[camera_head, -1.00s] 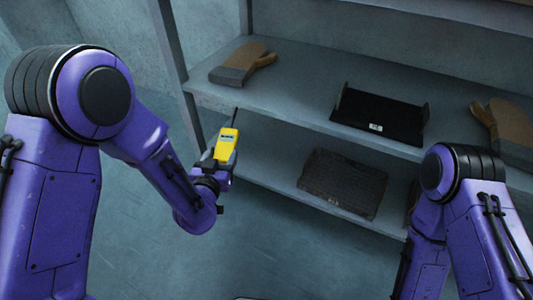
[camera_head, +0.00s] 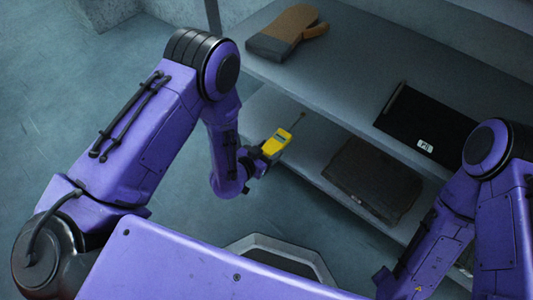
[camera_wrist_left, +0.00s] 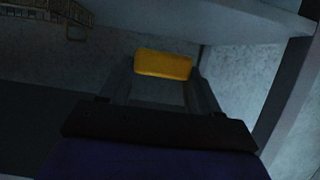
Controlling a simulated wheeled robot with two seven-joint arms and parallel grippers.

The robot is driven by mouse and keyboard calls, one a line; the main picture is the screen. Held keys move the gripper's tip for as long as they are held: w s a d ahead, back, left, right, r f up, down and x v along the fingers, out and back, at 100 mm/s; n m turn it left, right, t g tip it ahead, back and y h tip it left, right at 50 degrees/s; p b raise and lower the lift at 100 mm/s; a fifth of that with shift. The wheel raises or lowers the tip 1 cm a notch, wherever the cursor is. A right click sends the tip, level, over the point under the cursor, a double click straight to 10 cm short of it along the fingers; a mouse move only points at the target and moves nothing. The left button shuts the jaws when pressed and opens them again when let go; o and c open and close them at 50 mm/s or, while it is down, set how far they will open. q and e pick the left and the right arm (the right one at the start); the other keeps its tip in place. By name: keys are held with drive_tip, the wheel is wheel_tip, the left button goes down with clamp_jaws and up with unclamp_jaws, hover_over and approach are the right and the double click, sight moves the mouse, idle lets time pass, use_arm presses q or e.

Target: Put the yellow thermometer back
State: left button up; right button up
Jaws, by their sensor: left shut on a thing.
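The yellow thermometer (camera_head: 276,143), with a small grey display and a thin dark probe, is held in my left gripper (camera_head: 266,152). The probe points up and to the right, in front of the shelves. In the left wrist view the yellow body (camera_wrist_left: 162,65) shows between the two fingers, which are shut on it. A black tray (camera_head: 425,128) with a small white label lies on the upper shelf (camera_head: 345,85). My right gripper is not visible; only part of its arm shows at the right.
A brown and grey mitt (camera_head: 288,32) lies on the upper shelf at the left. A dark mesh mat (camera_head: 372,180) lies on the lower shelf (camera_head: 290,128). A shelf post (camera_head: 212,15) stands at the back left. The floor at the left is clear.

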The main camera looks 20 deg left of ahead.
use_arm(q)
drive_tip(key=w+f, duration=0.1)
drive_tip(key=w+a+f+b, duration=0.1)
drive_tip(key=f, duration=0.1)
drive_tip(key=shift+w+a+f, duration=0.15)
drive_tip(key=shift+a, duration=0.05)
wheel_tip(320, 180, down, 4)
drive_tip(key=shift+w+a+r+b, duration=0.15)
drive_tip(key=shift+r+b, duration=0.1)
drive_tip(key=shift+b, duration=0.6)
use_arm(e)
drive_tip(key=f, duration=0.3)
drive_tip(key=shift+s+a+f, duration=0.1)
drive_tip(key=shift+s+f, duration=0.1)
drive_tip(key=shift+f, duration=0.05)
use_arm(q)
drive_tip(key=o, duration=1.2)
drive_tip(key=shift+c, duration=0.2)
